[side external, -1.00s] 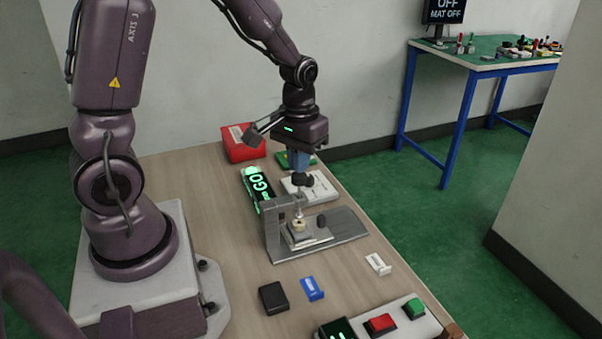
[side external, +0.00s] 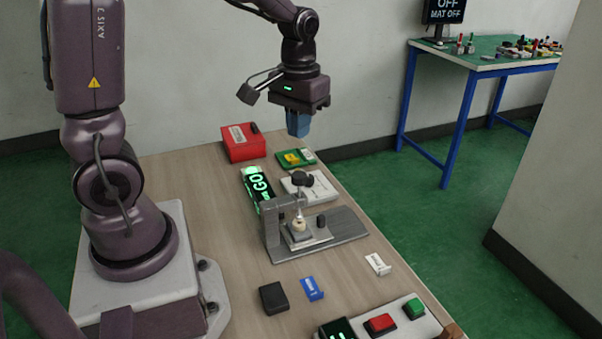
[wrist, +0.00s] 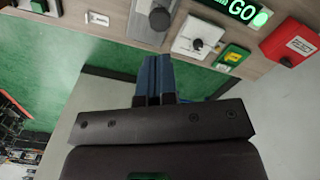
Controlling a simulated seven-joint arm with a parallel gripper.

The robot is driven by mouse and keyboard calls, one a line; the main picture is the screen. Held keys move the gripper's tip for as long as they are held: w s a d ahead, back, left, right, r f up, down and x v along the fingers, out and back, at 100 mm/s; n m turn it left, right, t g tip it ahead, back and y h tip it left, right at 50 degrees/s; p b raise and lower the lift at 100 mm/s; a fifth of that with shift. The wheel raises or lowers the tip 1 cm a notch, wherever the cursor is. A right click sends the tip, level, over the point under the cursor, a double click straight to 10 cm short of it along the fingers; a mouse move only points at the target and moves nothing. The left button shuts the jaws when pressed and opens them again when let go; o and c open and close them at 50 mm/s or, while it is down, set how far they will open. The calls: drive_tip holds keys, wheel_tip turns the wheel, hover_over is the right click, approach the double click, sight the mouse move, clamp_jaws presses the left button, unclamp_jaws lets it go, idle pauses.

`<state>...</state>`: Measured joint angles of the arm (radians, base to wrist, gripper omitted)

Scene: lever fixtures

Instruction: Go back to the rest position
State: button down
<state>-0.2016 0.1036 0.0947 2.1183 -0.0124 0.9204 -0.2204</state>
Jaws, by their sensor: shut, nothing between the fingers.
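My gripper (side external: 298,126) is shut and empty, its blue fingers pointing down. It is in the air above the far part of the table, clear of everything. In the wrist view its blue fingers (wrist: 156,80) are together. In the wrist view the fixture (wrist: 150,22) is at the top, partly cut off.
A lit GO display (side external: 258,188), a red box (side external: 243,145), a green-yellow item (side external: 295,158) and a white box (side external: 322,188) stand behind the fixture. Nearer are a black box (side external: 273,298), a blue tag (side external: 311,288) and a panel with red and green buttons (side external: 381,323). The air around my gripper is free.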

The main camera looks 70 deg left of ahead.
drive_tip(key=s+d+r+m+t, duration=0.5)
drive_tip(key=s+d+r+m, duration=0.1)
drive_tip(key=s+d+r, duration=0.3)
drive_tip(key=shift+s+r+t, duration=0.3)
drive_tip(key=shift+s, duration=0.4)
idle(2.6)
